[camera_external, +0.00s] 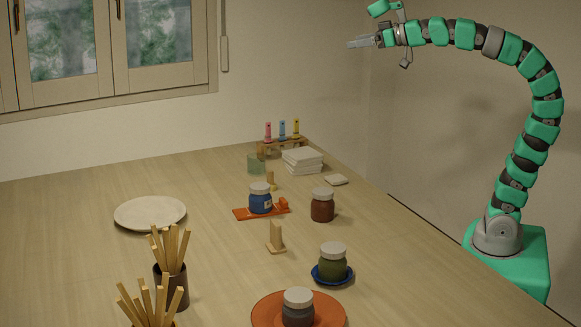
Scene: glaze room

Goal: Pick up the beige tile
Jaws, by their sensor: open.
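A small, flat, pale square, apparently the beige tile (336,180), lies on the table near its right edge. It is just right of and in front of a stack of larger pale tiles (303,161), apart from it. My gripper (356,43) is raised high above the table, at the upper right. It points left, well above the tile and slightly to its right. It is open, and I see nothing in it. No part of the tile looks covered.
A rack (282,146) with several coloured tools stands behind the stack.

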